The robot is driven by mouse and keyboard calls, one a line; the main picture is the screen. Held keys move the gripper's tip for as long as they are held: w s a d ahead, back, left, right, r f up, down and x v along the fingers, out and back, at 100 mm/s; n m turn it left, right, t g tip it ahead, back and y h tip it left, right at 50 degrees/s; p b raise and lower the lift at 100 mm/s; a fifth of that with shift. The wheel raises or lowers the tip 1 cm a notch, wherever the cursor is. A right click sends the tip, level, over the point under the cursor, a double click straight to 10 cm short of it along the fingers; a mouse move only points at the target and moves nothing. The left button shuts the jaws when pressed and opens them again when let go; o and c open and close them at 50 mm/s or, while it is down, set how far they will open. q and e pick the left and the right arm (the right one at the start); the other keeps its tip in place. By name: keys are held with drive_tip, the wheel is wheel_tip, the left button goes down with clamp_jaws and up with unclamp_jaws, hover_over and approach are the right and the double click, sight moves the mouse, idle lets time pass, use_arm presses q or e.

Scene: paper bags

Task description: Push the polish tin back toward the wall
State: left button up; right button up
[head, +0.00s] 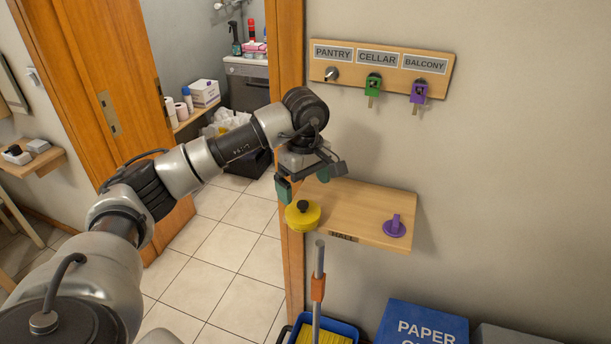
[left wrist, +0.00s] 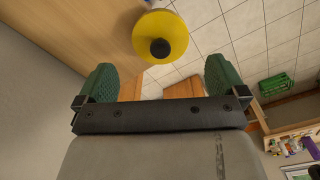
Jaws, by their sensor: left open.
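The polish tin (head: 299,222) is a round yellow tin with a black knob on its lid. It sits at the left front corner of the wooden wall shelf (head: 352,205) and appears to stick out past the edge. In the left wrist view the tin (left wrist: 178,32) shows beyond the fingertips, with shelf wood on one side and floor tiles on the other. My left gripper (head: 303,183) is open and empty, its green fingers above and behind the tin in the head view. The fingers (left wrist: 160,76) are apart from the tin. My right gripper is out of view.
A purple object with a round base (head: 395,229) stands at the shelf's right end. Above hangs a key board (head: 440,85) with green and purple keys. Below are a mop handle (head: 319,265), a blue bucket (head: 345,327) and a blue paper bin (head: 395,318). The shelf's middle is clear.

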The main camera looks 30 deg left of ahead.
sight(324, 188)
use_arm(q)
wheel_tip(324, 188, down, 9)
drive_tip(key=shift+f+p, duration=0.1)
drive_tip(key=shift+p, duration=0.9)
drive_tip(key=c, duration=0.7)
drive_tip(key=shift+w+a+b, duration=0.2)
drive_tip(key=shift+w+b, duration=0.6)
drive_tip(key=shift+w, duration=0.35)
drive_tip(key=shift+c, duration=0.2)
drive_tip(key=shift+w+a+b, duration=0.4)
drive_tip(key=shift+w+b, duration=0.7)
drive_tip(key=shift+w, duration=0.75)
drive_tip(key=shift+w+a+b, duration=0.35)
drive_tip(key=shift+w+b, duration=0.7)
drive_tip(key=shift+w, duration=0.75)
drive_tip(key=shift+w+a+b, duration=0.4)
drive_tip(key=shift+w+b, duration=0.7)
drive_tip(key=shift+w, duration=0.75)
